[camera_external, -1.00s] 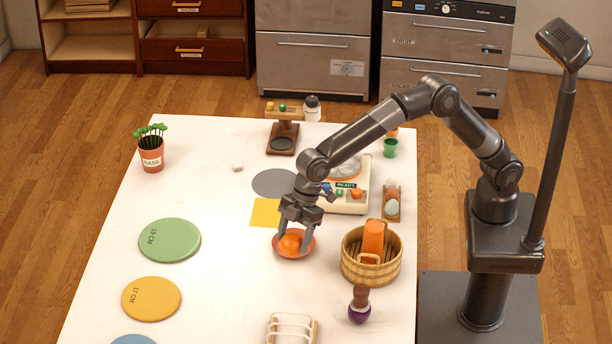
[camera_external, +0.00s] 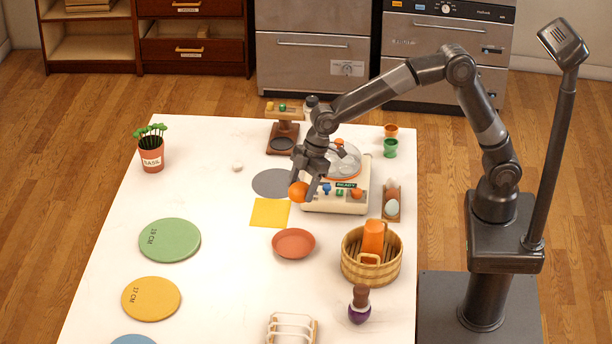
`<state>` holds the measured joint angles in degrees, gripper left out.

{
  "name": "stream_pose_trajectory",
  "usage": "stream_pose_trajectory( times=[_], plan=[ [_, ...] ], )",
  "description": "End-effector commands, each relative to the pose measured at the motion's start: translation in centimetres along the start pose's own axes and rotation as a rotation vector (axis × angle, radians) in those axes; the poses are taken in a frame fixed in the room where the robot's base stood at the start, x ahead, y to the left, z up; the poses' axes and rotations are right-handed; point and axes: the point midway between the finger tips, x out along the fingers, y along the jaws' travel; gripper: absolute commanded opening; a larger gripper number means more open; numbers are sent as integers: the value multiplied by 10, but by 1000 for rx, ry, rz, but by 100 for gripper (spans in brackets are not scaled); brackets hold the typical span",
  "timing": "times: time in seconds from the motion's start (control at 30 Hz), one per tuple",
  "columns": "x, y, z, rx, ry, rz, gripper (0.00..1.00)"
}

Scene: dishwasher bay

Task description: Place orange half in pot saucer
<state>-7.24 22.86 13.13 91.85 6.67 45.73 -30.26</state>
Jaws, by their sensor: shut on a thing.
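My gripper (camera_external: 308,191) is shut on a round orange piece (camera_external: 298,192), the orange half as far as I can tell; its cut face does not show. The terracotta pot saucer (camera_external: 294,243) lies empty on the white table, below and apart from my gripper in the picture.
A slatted wooden tub (camera_external: 371,270) with an orange item stands right of the saucer. The white machine (camera_external: 336,203) with knobs is close beside my gripper. A yellow square (camera_external: 269,212) and grey disc (camera_external: 271,183) lie flat. The table's left middle holds flat discs.

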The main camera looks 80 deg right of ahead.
Motion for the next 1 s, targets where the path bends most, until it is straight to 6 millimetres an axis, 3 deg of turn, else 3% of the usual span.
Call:
stream_pose_trajectory(
  times=[0.2,0.4,0.6,0.9,1.0],
  plan=[
    [45,-36,-25,-6,-2,-4,37],
    [75,-58,-42,-5,-1,-2,37],
    [86,-65,-47,-2,-1,-1,37],
    [121,-65,-32,-1,-2,-1,37],
    [122,-64,-32,-1,0,0,37]
  ],
)
